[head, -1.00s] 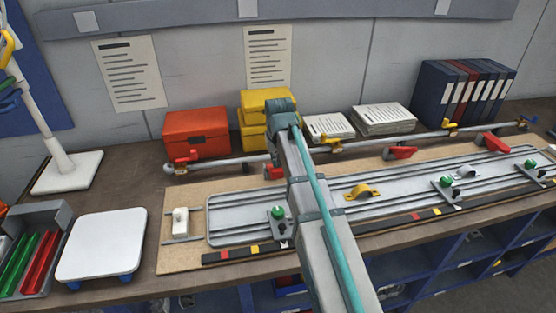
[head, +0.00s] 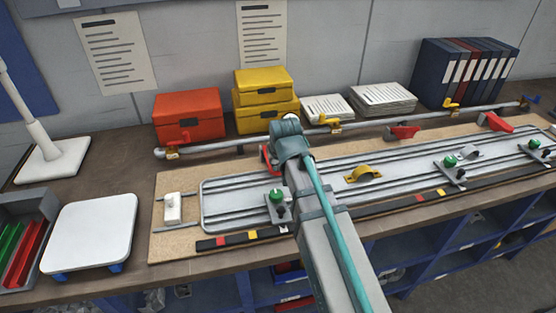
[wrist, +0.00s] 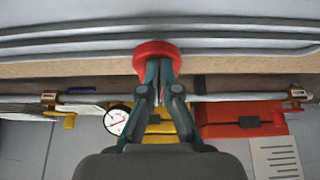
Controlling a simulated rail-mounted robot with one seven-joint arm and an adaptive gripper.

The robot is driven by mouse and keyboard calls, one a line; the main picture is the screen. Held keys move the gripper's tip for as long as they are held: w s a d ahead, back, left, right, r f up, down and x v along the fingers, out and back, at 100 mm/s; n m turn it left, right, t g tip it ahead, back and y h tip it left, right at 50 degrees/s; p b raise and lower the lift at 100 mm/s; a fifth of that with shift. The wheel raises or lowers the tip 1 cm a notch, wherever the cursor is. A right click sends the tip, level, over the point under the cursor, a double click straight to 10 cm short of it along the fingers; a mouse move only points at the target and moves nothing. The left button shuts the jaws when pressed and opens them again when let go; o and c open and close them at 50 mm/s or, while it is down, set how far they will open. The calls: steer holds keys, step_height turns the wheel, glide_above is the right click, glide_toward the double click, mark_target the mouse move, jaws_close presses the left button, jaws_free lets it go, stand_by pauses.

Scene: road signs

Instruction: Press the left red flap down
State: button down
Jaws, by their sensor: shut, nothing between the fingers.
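The left red flap (head: 266,160) is at the back edge of the grey grooved plate (head: 225,200), partly hidden by my arm in the head view. In the wrist view, a red rounded part of the flap (wrist: 158,48) lies right at the tips of my gripper (wrist: 159,68). The gripper's fingers are together and empty. The fingertips overlap the red part in the picture; whether they touch it I cannot tell. In the head view my arm hides the fingers. Two more red flaps, a middle one (head: 403,132) and a right one (head: 495,121), stand farther right.
A grey pipe with yellow valves (head: 225,145) runs behind the plate. A red box (head: 188,115) and yellow boxes (head: 264,100) stand behind it. Green-knobbed clamps (head: 276,197) and a yellow bracket (head: 363,174) sit on the plate. A round gauge (wrist: 117,120) shows near the pipe.

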steer(key=shift+s+f, duration=0.35)
steer(key=shift+f, duration=0.1)
steer(key=shift+r, duration=0.1)
step_height(320, 180, up, 5)
steer(key=p, duration=0.3)
steer(key=shift+w, duration=0.15)
steer(key=s+d+r+b, duration=0.1)
steer(key=s+r+b, duration=0.1)
steer(key=s+r, duration=0.4)
steer(key=shift+s+r, duration=0.25)
steer(key=shift+s, duration=0.2)
